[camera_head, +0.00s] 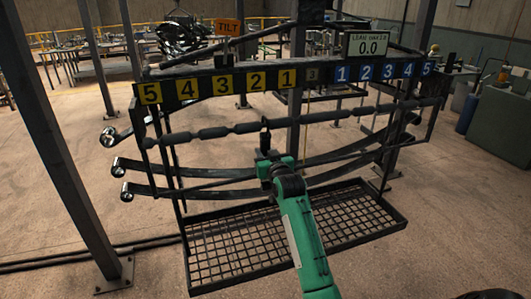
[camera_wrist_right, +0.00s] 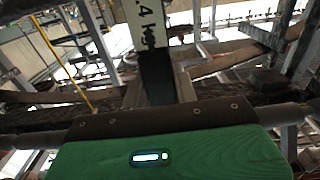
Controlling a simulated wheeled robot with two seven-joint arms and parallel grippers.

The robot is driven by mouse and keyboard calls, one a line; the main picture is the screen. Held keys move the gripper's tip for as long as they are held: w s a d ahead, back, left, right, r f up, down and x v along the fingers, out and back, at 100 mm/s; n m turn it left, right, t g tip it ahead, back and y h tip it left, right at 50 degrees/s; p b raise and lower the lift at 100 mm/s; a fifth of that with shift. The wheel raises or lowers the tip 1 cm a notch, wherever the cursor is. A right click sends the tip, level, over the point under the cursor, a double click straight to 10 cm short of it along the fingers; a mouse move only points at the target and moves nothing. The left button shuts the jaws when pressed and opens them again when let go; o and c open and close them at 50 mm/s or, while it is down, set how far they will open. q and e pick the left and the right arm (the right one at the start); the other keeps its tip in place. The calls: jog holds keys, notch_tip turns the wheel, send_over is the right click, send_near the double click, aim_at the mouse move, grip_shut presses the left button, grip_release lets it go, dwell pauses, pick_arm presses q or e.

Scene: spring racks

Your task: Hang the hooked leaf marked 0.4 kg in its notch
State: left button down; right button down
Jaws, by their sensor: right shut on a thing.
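My right gripper (camera_head: 266,157) is in the middle of the rack, in front of its hanging frame. It is shut on a dark upright piece, the hooked leaf (camera_wrist_right: 155,72), which shows in the right wrist view with a white label ending in ".4 kg". Its top shows just above the gripper in the head view (camera_head: 265,138). The notched beam (camera_head: 215,86) carries yellow plates 5 to 1 on the left and blue plates 1 to 5 on the right. The leaf appears below the middle of this beam. Whether its hook touches anything is unclear. My left gripper is out of view.
A mesh tray (camera_head: 240,240) hangs below my right arm. Long curved leaves (camera_head: 215,190) with rolled ends run across the rack. A display (camera_head: 367,44) reads 0.0, and an orange TILT sign (camera_head: 229,27) stands at top. Steel posts (camera_head: 62,140) flank the rack.

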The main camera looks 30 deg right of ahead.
jog(key=shift+r, duration=0.1)
jog(key=c, duration=1.1)
grip_release()
jog(key=shift+o, duration=0.4)
jog(key=b+v, duration=0.2)
jog(key=v, duration=2.2)
jog(key=shift+w+a, duration=0.1)
jog(key=shift+w, duration=0.05)
